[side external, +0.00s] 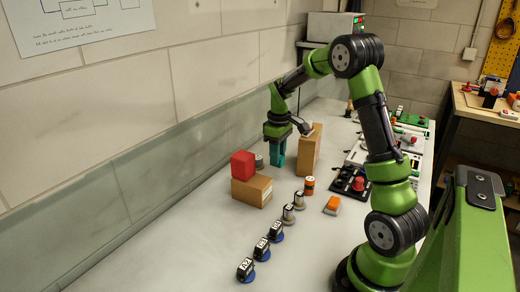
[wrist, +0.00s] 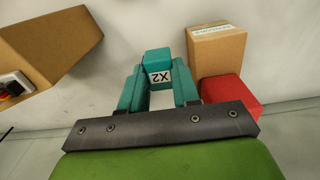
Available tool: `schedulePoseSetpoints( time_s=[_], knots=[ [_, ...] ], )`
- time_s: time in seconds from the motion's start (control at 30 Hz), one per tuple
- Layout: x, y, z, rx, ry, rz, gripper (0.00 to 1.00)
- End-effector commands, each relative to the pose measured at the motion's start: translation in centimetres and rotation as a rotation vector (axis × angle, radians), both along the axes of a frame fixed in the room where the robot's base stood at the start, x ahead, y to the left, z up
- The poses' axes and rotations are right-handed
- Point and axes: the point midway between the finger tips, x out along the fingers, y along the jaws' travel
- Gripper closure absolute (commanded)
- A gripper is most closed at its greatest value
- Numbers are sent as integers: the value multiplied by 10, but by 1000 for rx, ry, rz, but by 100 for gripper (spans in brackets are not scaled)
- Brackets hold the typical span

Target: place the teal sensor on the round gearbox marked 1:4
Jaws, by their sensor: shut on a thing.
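My gripper (side external: 277,152) is shut on the teal sensor (wrist: 158,66), a small block with a white label reading X2. The sensor sits between the teal fingertips (wrist: 158,88) in the wrist view. In the side view it blends with the fingers, held in the air between a red block and a tall cardboard box. Small round units stand in a row on the bench: two silvery ones (side external: 299,200) (side external: 288,214), and several dark ones on blue bases (side external: 276,231) (side external: 262,249) (side external: 245,270). Their labels are too small to read surely, so I cannot tell which is marked 1:4.
A tall cardboard box (side external: 309,151) stands right of my gripper.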

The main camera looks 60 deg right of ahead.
Motion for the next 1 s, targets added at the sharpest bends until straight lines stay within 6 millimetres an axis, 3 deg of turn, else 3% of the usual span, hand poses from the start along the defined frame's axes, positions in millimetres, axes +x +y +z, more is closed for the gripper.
schedulePoseSetpoints(
  time_s=[0.3, 0.6, 1.0],
  knots=[
    [59, -38, -8, 0, 0, -1, 98],
    [102, -64, -13, 0, 1, 0, 98],
    [121, -77, -13, 0, 0, 0, 98]
  ],
)
